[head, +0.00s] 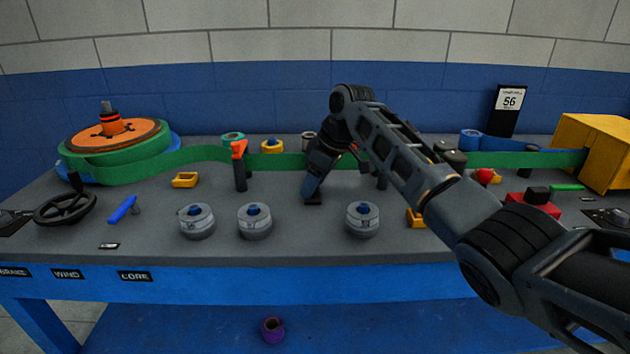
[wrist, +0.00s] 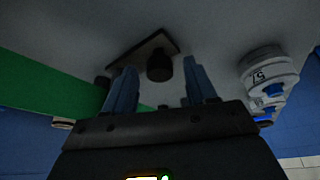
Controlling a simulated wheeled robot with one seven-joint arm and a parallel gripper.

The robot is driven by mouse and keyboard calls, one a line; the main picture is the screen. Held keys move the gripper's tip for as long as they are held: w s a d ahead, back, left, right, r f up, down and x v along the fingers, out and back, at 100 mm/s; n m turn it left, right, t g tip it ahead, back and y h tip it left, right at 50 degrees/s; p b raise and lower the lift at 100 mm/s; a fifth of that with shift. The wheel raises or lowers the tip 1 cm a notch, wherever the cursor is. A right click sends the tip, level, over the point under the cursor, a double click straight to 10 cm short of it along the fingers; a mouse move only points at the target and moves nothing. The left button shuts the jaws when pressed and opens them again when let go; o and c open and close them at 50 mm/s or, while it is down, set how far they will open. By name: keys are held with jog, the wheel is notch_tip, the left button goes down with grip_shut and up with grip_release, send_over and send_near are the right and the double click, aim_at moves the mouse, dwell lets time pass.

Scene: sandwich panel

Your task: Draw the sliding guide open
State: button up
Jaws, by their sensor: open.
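My gripper (head: 314,190) points down at the middle of the grey bench, near the green band. In the wrist view its two blue fingers stand apart, with nothing held between them. A black round knob (wrist: 160,66) on a dark square plate (wrist: 148,48) shows between and just beyond the fingertips; I cannot tell if they touch it. In the head view a dark base (head: 313,202) lies right under the gripper, mostly covered by it. This knob may belong to the sliding guide; I cannot tell for certain. An orange-topped post (head: 239,165) stands to the left, at the band.
The green band (head: 205,156) runs from the reel (head: 115,145) to a yellow box (head: 597,150). Grey round weights (head: 196,221), (head: 254,221), (head: 362,219) stand in front. A handwheel (head: 65,208) and a blue handle (head: 122,209) are at left. My arm hides part of the right side.

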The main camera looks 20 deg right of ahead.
grip_shut()
dwell(0.4)
